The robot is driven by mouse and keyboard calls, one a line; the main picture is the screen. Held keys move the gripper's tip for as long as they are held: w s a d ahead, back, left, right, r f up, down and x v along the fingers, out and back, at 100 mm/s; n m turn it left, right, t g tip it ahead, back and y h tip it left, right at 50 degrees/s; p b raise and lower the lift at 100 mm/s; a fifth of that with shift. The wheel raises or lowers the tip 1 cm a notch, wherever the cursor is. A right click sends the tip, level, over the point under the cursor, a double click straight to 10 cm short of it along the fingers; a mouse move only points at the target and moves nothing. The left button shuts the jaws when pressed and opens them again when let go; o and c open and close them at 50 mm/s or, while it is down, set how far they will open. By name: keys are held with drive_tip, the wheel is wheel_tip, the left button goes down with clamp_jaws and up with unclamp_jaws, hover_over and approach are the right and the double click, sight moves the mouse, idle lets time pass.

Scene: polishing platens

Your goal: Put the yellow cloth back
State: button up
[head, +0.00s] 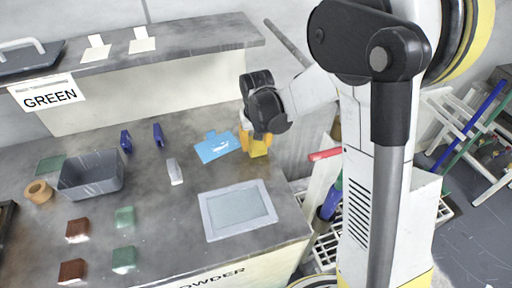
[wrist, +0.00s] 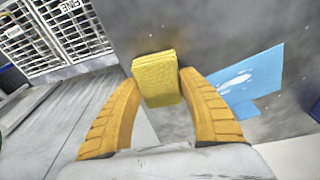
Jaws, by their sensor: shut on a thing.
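The yellow cloth (wrist: 157,80) is a small folded block between the two orange fingers of my gripper (wrist: 158,88) in the wrist view. My gripper is shut on it. In the head view my gripper (head: 248,140) points down over the right part of the bench, and the yellow cloth (head: 258,149) shows below the fingers. I cannot tell whether the cloth touches the bench top. A blue cut-out sheet (head: 216,147) with a white mark lies just left of the gripper. It also shows to the right of the cloth in the wrist view (wrist: 245,85).
A framed grey panel (head: 238,210) lies in front of the gripper. A grey bin (head: 91,178), a tan ring (head: 39,191), red and green blocks (head: 124,217) and blue clips stand to the left. A raised shelf (head: 180,40) with a GREEN sign (head: 49,97) runs behind. The bench's right edge is close.

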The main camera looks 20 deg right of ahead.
sight(257, 148)
drive_tip(key=shift+f, duration=0.15)
drive_tip(key=shift+f, duration=0.15)
drive_tip(key=o, duration=1.3)
drive_tip(key=shift+o, duration=0.2)
wheel_tip(257, 148, up, 12)
drive_tip(key=s+p, duration=0.2)
drive_tip(key=p, duration=0.2)
drive_tip(key=shift+a+p, duration=0.25)
drive_tip(key=shift+p, duration=0.1)
